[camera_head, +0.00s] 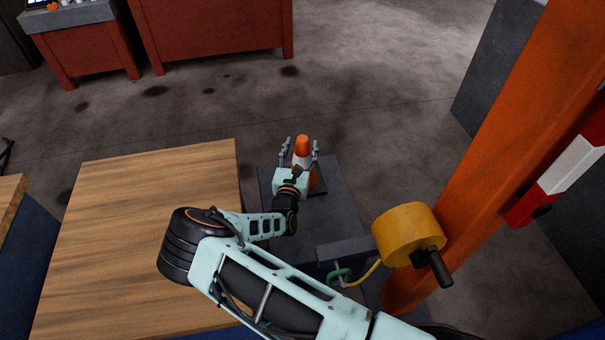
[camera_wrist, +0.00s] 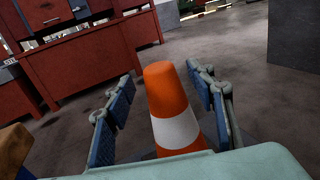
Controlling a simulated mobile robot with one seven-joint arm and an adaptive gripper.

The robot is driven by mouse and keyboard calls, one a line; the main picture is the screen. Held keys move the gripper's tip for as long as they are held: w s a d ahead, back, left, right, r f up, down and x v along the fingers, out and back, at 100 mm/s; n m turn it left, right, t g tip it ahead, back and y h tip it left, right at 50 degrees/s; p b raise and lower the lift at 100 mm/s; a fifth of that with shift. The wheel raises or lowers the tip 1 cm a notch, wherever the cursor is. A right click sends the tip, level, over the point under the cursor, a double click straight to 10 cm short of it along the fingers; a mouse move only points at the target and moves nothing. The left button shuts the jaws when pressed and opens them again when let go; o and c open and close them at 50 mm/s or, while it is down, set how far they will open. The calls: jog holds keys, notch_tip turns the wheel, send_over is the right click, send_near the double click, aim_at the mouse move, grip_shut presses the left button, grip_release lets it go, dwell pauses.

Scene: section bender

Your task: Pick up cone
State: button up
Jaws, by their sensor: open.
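An orange cone (camera_head: 302,147) with a white band stands upright on a dark grey surface beside the wooden table. My gripper (camera_head: 299,150) is open, with one finger on each side of the cone. In the wrist view the cone (camera_wrist: 173,109) stands between the two blue-padded fingers of my gripper (camera_wrist: 166,100), with a visible gap on both sides. My gripper and wrist hide part of the cone's lower portion in the head view.
A wooden tabletop (camera_head: 140,235) lies to the left of my gripper. An orange post (camera_head: 480,150) and a yellow cylinder (camera_head: 402,235) with a black handle stand to the right. Red cabinets (camera_head: 210,25) stand at the back. Open concrete floor (camera_head: 380,80) lies beyond the cone.

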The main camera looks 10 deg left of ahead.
jog(key=shift+w, duration=0.2)
grip_shut()
dwell(0.3)
jog(key=shift+r, duration=0.15)
